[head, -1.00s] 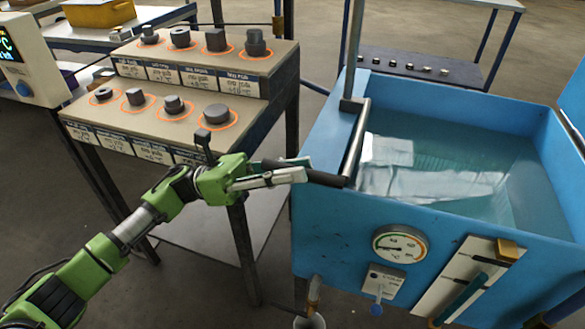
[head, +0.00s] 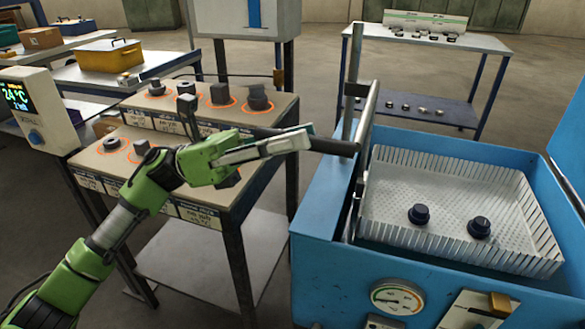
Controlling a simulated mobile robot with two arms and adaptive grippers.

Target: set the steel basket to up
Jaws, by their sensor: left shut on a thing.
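The steel basket (head: 440,205) is a pale perforated tray with slatted walls. It shows at the top of the blue tank (head: 330,240), with its floor and walls clearly visible. Two dark round parts, one left (head: 419,214) and one right (head: 479,228), sit on its floor. A grey lift frame (head: 366,115) stands at the basket's left side, with a dark handle bar (head: 336,147) reaching left from it. My left gripper (head: 306,140) is shut on this handle bar; its fingers partly hide the bar. My right gripper is not in view.
A stepped stand (head: 140,122) with dark parts in orange rings is left of the tank, partly behind my left arm. A gauge (head: 397,297) is on the tank's front. A blue-framed table (head: 430,40) stands behind.

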